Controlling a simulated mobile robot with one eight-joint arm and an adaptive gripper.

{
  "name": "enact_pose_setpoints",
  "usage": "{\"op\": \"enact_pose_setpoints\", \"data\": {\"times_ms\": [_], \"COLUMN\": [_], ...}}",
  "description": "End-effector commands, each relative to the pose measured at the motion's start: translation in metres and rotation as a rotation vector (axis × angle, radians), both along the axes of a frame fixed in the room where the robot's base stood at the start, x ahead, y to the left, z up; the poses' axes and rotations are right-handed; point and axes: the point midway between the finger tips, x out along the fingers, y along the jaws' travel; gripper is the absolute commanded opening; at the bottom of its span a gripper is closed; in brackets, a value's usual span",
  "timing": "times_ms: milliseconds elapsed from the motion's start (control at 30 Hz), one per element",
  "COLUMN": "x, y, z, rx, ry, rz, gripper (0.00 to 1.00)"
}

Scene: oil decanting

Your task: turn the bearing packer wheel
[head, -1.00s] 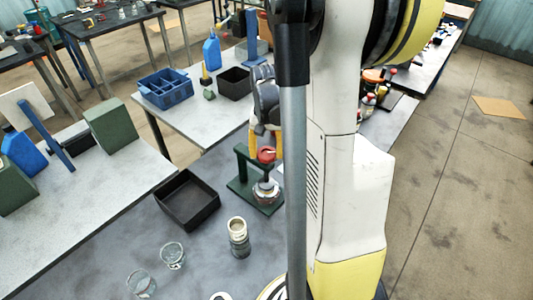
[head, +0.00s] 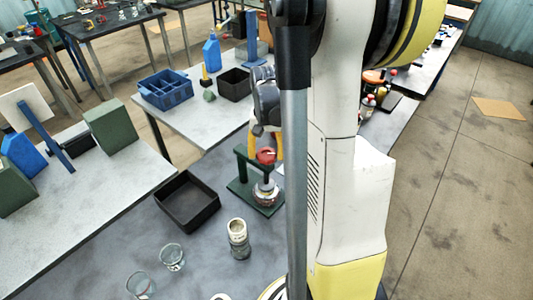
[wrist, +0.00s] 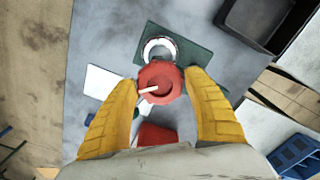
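The red packer wheel (head: 266,156) sits on top of the bearing packer, over its green stand (head: 241,187). In the wrist view the red wheel (wrist: 158,84) carries a pale bar on its face and lies between the yellow fingers of my gripper (wrist: 162,80). One finger is on each side, very close to the rim. Whether they press on it or leave a small gap cannot be told. In the head view my gripper (head: 266,146) points down at the wheel, and my column hides part of the arm. A pale ring (wrist: 160,47) shows beside the wheel.
A black open tray (head: 187,202) stands left of the packer. A metal can (head: 238,240) and two clear glasses (head: 172,257) stand in front. A blue divided crate (head: 165,90) and a black bin (head: 234,84) are on the table behind.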

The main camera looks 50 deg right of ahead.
Motion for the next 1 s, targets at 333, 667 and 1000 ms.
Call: {"op": "enact_pose_setpoints", "data": {"times_ms": [333, 667, 1000], "x": [0.000, 0.000, 0.000], "y": [0.000, 0.000, 0.000], "z": [0.001, 0.051, 0.112], "rx": [0.000, 0.000, 0.000], "ry": [0.000, 0.000, 0.000], "rz": [0.000, 0.000, 0.000], "gripper": [0.76, 0.76, 0.76]}}
